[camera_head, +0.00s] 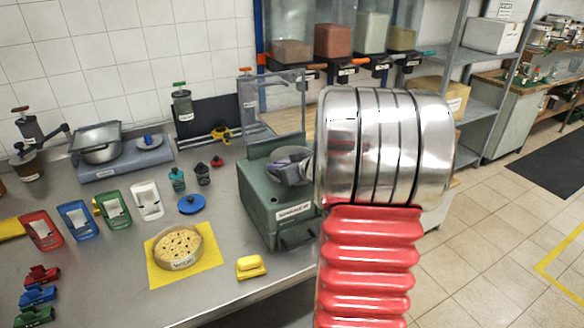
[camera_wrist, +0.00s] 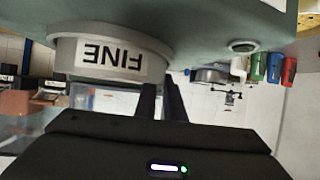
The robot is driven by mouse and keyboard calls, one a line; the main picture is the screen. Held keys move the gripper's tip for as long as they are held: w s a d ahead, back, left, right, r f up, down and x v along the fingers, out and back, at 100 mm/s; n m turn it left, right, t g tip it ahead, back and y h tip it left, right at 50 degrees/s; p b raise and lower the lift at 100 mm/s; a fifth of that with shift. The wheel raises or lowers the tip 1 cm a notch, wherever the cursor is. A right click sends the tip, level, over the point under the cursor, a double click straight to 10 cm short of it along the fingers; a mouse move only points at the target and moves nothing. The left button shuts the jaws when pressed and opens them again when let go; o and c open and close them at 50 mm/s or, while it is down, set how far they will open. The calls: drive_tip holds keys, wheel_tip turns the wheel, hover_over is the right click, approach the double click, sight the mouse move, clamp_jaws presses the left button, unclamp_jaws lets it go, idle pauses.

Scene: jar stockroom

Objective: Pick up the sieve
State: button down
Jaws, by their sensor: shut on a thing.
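The sieve (camera_wrist: 108,60), a grey ring with a white label reading FINE, shows upside down in the wrist view, against a large grey-green body. My gripper (camera_wrist: 166,88) has its two dark fingers close together at the sieve's edge, shut on it; the exact contact is partly hidden. In the head view, my red and silver arm hides the gripper. A grey-purple round part (camera_head: 289,166) shows at the top of the green machine (camera_head: 262,205), just left of my arm; I cannot tell whether it is the sieve.
A round tan dish (camera_head: 180,262) with a dotted face sits on a yellow mat (camera_head: 210,259). A yellow block (camera_head: 250,267) lies near the bench's front edge. A clear panel (camera_head: 273,108) stands behind the machine. Coloured trays and a scale (camera_head: 122,165) stand left. Hoppers hang behind my arm.

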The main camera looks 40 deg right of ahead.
idle(0.3)
wheel_tip(320, 180, up, 10)
idle(0.6)
drive_tip(key=shift+a, duration=0.1)
idle(0.4)
